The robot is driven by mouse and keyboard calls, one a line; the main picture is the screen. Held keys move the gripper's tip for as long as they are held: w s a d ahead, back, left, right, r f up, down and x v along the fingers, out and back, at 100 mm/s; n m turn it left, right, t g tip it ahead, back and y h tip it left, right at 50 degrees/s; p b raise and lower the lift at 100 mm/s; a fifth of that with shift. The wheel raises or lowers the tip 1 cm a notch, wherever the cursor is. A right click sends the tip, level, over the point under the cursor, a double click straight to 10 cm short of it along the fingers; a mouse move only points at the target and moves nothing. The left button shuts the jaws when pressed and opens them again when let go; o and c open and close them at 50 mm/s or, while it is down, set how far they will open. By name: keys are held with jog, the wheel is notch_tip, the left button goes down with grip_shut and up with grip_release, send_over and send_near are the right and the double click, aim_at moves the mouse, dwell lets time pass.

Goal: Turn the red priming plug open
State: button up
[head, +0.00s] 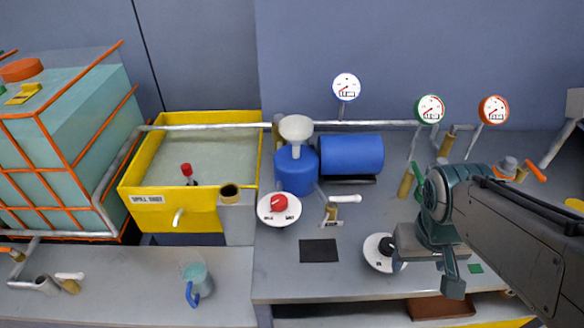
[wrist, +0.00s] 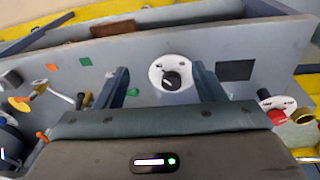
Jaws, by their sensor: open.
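Two red parts could be the plug, and I cannot tell which from their looks. One is a red knob (head: 280,202) on a round white plate, left of centre on the bench; it also shows at the right of the wrist view (wrist: 278,115). The other is a red-topped post (head: 187,170) at the yellow tray. My gripper (head: 425,270) is open and empty, well to the right of both. A black knob (wrist: 172,80) on a white dial shows between its fingers in the wrist view; in the head view that dial (head: 376,257) is just left of my gripper.
A dark square (head: 319,251) lies on the bench between the two dials. A blue drum (head: 352,154) and a funnel (head: 296,128) stand behind. A valve with a white handle (head: 344,199) stands by the red knob. A jug (head: 197,280) is at lower left.

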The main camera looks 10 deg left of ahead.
notch_tip(320, 180, down, 4)
jog(key=w+n+g+h, duration=0.1)
jog(key=n+g+h, duration=0.1)
jog(key=n+h, duration=0.25)
jog(key=n+t+y+p, duration=0.3)
jog(key=n+t+y, duration=0.4)
jog(key=n+t, duration=1.7)
send_near(280, 196)
jog(key=w+r+n+g+p, duration=0.1)
jog(key=w+n+g, duration=0.1)
jog(key=w, duration=0.1)
jog(key=w+r+n+g+p, duration=0.1)
jog(key=w+n, duration=0.1)
jog(key=w, duration=0.1)
jog(key=w+r+n+g, duration=0.1)
jog(key=w+n+g, duration=0.1)
jog(key=w, duration=0.1)
jog(key=shift+a+r+g+h+p, duration=0.25)
jog(key=shift+a+r+g+p, duration=0.05)
jog(key=shift+r+p, duration=0.1)
jog(key=c, duration=1)
